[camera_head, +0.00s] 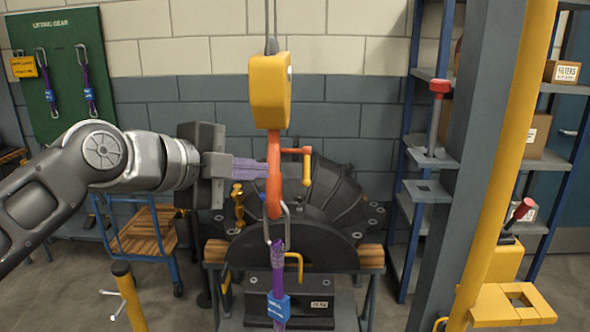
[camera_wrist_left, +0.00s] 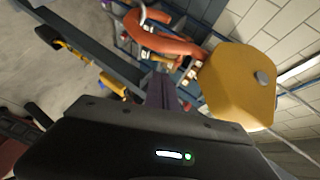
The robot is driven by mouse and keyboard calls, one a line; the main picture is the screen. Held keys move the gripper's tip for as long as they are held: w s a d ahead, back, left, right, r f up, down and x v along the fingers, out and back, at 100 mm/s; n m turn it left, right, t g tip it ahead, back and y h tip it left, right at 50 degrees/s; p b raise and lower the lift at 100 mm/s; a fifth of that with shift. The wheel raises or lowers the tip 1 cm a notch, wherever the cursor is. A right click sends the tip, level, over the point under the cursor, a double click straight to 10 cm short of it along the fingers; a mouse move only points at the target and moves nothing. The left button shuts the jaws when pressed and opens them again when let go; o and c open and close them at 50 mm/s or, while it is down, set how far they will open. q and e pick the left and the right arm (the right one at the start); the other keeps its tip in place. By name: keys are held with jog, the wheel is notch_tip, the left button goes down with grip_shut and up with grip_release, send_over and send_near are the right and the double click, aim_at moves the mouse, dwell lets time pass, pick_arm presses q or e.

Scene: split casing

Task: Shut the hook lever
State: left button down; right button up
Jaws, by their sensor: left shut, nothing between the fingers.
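The orange crane hook (camera_head: 273,175) hangs below a yellow hook block (camera_head: 269,90) in the middle of the head view. In the left wrist view the hook (camera_wrist_left: 165,44) and the yellow block (camera_wrist_left: 237,85) are close beyond my fingers. My left gripper (camera_head: 262,168) is shut and empty, its fingertips just left of the hook shank. I cannot tell whether they touch it. A purple sling (camera_head: 278,265) with a metal link hangs at the hook's bottom. My right gripper is not in view.
A dark rounded casing (camera_head: 335,190) stands on a bench behind the hook. A yellow post (camera_head: 505,150) and a shelf rack (camera_head: 430,185) stand to the right. A green lifting-gear board (camera_head: 70,110) is on the left wall.

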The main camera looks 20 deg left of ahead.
pick_arm(q)
jog(key=p, duration=0.3)
send_near(305, 174)
jog(key=x, duration=0.5)
jog(key=shift+w, duration=0.2)
jog(key=shift+x, duration=0.8)
jog(key=shift+f, duration=0.1)
